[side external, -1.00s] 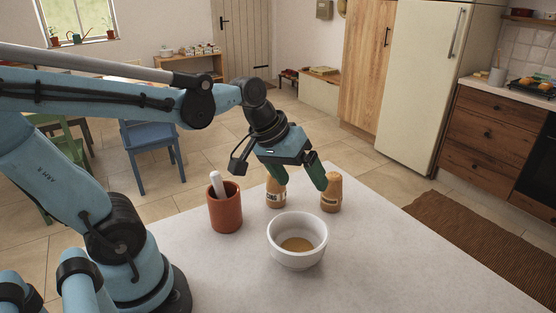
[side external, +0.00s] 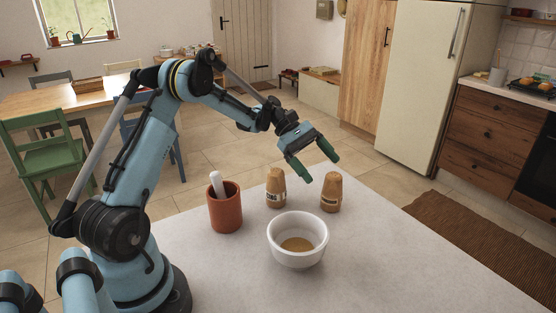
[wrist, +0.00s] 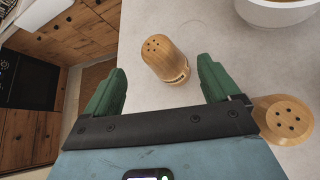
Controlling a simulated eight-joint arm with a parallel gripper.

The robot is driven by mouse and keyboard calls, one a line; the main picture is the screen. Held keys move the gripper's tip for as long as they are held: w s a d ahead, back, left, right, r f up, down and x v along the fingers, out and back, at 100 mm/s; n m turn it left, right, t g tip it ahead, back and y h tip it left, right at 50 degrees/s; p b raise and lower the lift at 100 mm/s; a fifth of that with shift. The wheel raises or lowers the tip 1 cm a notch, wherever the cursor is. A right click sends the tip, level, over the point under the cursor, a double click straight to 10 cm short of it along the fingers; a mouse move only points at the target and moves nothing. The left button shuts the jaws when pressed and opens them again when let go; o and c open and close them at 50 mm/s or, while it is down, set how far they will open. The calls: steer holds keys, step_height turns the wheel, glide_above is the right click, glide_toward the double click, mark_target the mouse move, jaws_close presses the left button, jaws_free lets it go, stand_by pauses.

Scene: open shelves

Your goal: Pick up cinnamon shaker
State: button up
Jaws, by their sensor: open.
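Two similar wooden shakers with holed tops stand upright on the pale table. The right one (side external: 331,192) shows in the wrist view (wrist: 165,59) between and beyond my fingertips. The left one (side external: 276,188) shows in the wrist view (wrist: 286,121) at the right edge, outside my fingers. Each has a label too small to read, so I cannot tell which is cinnamon. My gripper (side external: 320,167), with green fingers, is open and empty. It hangs above the table, just above the right shaker, and appears apart from it. It also shows in the wrist view (wrist: 161,77).
A white bowl (side external: 297,250) with brown contents stands in front of the shakers. A terracotta pot (side external: 226,212) holding a pale pestle stands left of them. The table's right part (side external: 400,260) is clear; its far edge lies just behind the shakers.

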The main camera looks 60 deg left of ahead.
mark_target(325, 189)
steer(key=a+f+n+h, duration=0.1)
steer(key=a+f, duration=0.1)
steer(key=s+a+f+n+h, duration=0.1)
steer(key=f, duration=0.1)
steer(key=shift+a, duration=0.35)
steer(key=shift+x, duration=3.75)
steer(key=shift+c, duration=0.3)
steer(key=c, duration=1.1)
steer(key=shift+r, duration=0.1)
